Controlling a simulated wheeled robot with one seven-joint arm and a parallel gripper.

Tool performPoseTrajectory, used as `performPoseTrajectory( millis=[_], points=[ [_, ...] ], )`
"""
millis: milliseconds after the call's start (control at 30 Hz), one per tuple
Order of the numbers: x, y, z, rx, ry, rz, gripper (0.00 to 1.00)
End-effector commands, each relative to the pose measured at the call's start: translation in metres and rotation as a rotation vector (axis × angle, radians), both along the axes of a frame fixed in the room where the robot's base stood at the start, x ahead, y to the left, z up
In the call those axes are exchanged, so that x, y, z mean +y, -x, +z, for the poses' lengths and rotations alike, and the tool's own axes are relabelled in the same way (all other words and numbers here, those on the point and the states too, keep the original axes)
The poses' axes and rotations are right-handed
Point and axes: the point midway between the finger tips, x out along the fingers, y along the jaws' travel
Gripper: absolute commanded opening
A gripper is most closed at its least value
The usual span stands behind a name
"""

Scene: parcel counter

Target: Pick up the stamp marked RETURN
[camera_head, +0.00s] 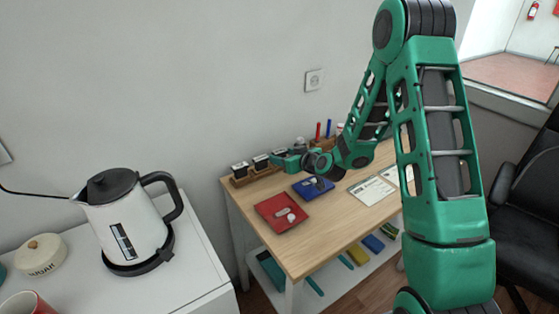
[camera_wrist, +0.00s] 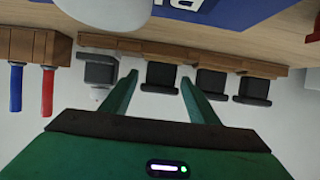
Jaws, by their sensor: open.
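A row of dark stamps stands in a wooden rack (camera_head: 257,174) at the back of the wooden desk. Two stamps show left of my gripper in the camera_head view, the left one (camera_head: 240,169) and another (camera_head: 261,161). In the wrist view, which looks upside down, several stamps hang from the rack (camera_wrist: 190,55). My gripper (camera_wrist: 159,82) is open and empty. One stamp (camera_wrist: 162,75) appears between its fingertips; I cannot tell whether they touch it. Others are at left (camera_wrist: 99,71) and right (camera_wrist: 211,82). No marking is legible, so I cannot tell which is RETURN.
A blue pad (camera_head: 313,187) and a red tray (camera_head: 272,207) with small pale items lie on the desk in front of the rack. Papers (camera_head: 371,190) lie to the right. A pen block (camera_wrist: 36,46) with red and blue pens stands beside the rack. A kettle (camera_head: 128,225) is left.

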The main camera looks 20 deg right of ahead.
Motion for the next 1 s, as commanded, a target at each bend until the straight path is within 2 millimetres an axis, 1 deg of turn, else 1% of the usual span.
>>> performPoseTrajectory(
  millis=[167,200,267,300,333,633,733,867,1000],
  points=[
    [0.000,0.000,0.000,0.000,0.000,0.000,0.55],
    [0.000,0.000,0.000,0.000,0.000,0.000,0.52],
    [0.000,0.000,0.000,0.000,0.000,0.000,0.38],
    [0.000,0.000,0.000,0.000,0.000,0.000,0.28],
    [0.000,0.000,0.000,0.000,0.000,-0.001,0.23],
    [0.000,0.000,0.001,-0.001,0.001,-0.001,0.23],
    [0.000,0.000,0.004,-0.001,0.001,-0.001,0.23],
    [0.000,-0.001,0.014,-0.004,0.002,0.000,0.23],
    [0.000,-0.001,0.030,-0.005,0.002,0.000,0.23]
  ],
)
